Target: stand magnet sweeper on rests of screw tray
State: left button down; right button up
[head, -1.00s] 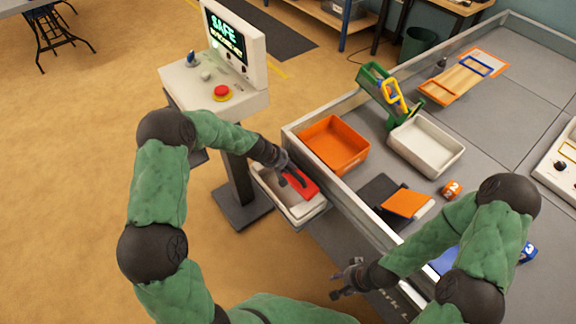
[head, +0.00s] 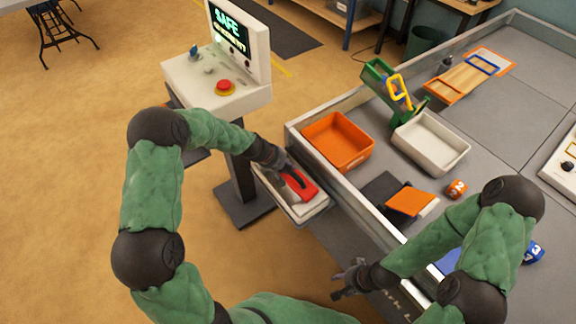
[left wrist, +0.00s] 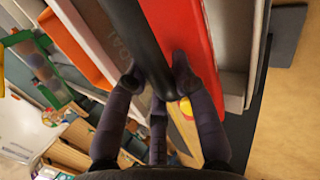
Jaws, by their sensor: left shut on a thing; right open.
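The magnet sweeper (head: 304,186) is a red block with a black handle. It is at the screw tray (head: 312,211), a pale tray on the outer side of the table wall. My left gripper (head: 287,171) is shut on the sweeper's black handle. In the left wrist view the fingers of my left gripper (left wrist: 160,78) close around the black handle, with the red body of the sweeper (left wrist: 190,30) beside it. Whether the sweeper touches the tray's rests cannot be told. My right gripper (head: 346,280) is open and empty, low in front of the table wall.
An orange bin (head: 340,142) and a white bin (head: 430,143) stand inside the walled table. A green holder with a yellow frame (head: 392,88) is behind them. A control console (head: 215,85) stands left of the table. Orange numbered cube (head: 457,189) lies near the right arm.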

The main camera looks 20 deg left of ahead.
pick_arm(q)
jog(key=shift+s+f, duration=0.2)
jog(key=c, duration=0.9)
grip_release()
jog(key=shift+c, duration=0.2)
jog(key=shift+a+r, duration=0.1)
jog(key=shift+r, duration=0.15)
jog(key=v, duration=1.1)
jog(key=s+d+f+m+g+y, duration=0.1)
jog(key=s+d+f+m, duration=0.15)
jog(key=s+f, duration=0.4)
jog(key=s+d+f+m+g, duration=0.2)
jog(key=s+d+f, duration=0.15)
jog(key=f, duration=0.55)
jog(key=s+d+f+m, duration=0.2)
jog(key=s+d+f, duration=0.1)
jog(key=s, duration=0.4)
jog(key=s+d+f+m+g, duration=0.1)
jog(key=s+d+f+m, duration=0.1)
jog(key=s+f, duration=0.3)
jog(key=s+d, duration=0.1)
jog(key=s, duration=0.2)
jog(key=shift+s+d+m, duration=0.25)
jog(key=shift+d+m, duration=0.05)
jog(key=shift+m, duration=0.05)
